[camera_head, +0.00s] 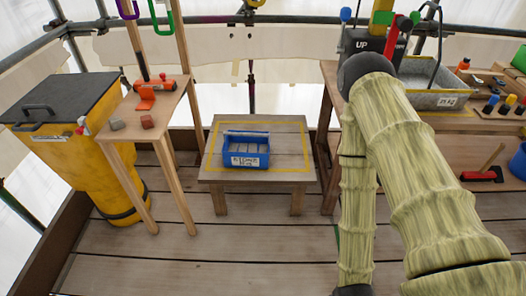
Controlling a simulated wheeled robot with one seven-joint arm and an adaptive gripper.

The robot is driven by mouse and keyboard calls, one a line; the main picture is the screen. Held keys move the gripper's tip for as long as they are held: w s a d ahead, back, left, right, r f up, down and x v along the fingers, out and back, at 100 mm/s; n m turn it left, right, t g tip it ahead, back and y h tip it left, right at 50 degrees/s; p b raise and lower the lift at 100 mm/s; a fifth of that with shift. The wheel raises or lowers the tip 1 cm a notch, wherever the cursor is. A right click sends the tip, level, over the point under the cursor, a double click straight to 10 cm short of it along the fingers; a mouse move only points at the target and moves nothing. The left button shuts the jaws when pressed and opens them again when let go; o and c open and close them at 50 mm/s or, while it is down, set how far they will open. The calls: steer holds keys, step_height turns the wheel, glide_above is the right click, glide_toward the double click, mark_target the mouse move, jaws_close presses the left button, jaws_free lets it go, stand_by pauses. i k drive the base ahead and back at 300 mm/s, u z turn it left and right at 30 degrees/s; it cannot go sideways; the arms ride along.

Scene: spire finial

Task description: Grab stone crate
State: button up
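A blue crate (246,151) with a white label on its front sits on a low wooden table (215,176) in the middle of the head view. The label is too small to read. Greyish pieces show inside the crate, and a bar runs along its top. The crate stands upright within a yellow outline on the table top. My arm is at the right, bent at a dark joint, with one part running down to the bottom edge. My gripper is not in view. Nothing of mine touches the crate.
A yellow bin (70,160) with a dark lid and a narrow wooden stand (152,104) with an orange tool are left of the table. A workbench with a grey tub (430,98) and several tools is at the right, partly behind my arm. The plank floor (240,240) in front is clear.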

mark_target(241, 149)
steer(key=k, duration=0.6)
steer(key=u, duration=0.7)
steer(key=i, duration=1)
steer(key=u, duration=0.35)
steer(key=i, duration=1.05)
steer(key=z, duration=0.9)
steer(key=i, duration=0.5)
steer(key=z, duration=0.35)
